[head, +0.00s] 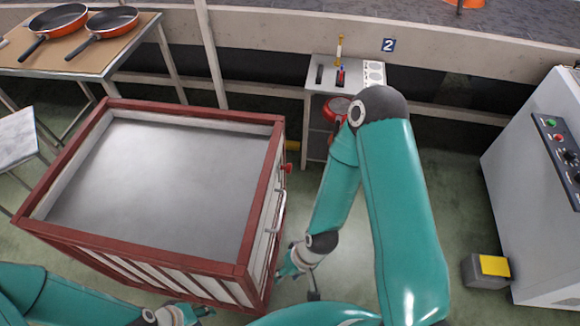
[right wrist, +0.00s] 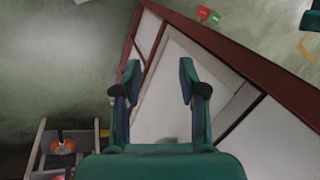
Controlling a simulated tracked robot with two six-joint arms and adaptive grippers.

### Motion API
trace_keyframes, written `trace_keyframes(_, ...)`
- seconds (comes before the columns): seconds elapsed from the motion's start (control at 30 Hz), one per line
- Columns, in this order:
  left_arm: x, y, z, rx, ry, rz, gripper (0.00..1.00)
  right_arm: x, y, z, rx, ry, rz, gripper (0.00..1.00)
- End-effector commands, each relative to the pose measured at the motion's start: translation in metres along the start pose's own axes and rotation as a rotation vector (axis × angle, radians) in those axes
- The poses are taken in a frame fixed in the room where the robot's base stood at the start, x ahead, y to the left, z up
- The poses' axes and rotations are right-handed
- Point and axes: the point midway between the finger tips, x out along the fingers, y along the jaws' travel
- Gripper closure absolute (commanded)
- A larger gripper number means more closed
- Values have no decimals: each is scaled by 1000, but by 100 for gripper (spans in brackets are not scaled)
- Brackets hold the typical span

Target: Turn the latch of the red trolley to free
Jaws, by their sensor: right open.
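The red trolley (head: 192,262) stands at the left in the head view, with a red frame, pale panels and a grey top. A small red part (head: 287,168) sticks out of its right side near a pale handle (head: 279,211); I cannot tell whether it is the latch or how it is turned. My right gripper (head: 287,273) is beside the trolley's right side, below the handle. In the right wrist view its two fingers (right wrist: 157,88) are apart with nothing between them, facing a pale panel. My left gripper (head: 190,313) is low by the trolley's front; its fingers are unclear.
A red and green marker (right wrist: 208,14) shows beyond the trolley's red rail in the right wrist view. A grey stand (head: 318,75) is behind, a table (head: 88,60) with two pans at the back left, a grey cabinet (head: 525,210) at the right.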

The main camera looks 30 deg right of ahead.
Motion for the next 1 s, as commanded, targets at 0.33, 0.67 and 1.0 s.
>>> trace_keyframes(0.33,20,-7,0,0,0,0,60,26,26,-11,270,-86,30,42)
trace_keyframes(0.67,81,-29,0,0,0,0,60,34,91,-87,1255,-407,-289,42)
trace_keyframes(1.0,125,-45,-1,0,0,0,60,-93,179,-204,1644,-606,-1096,42)
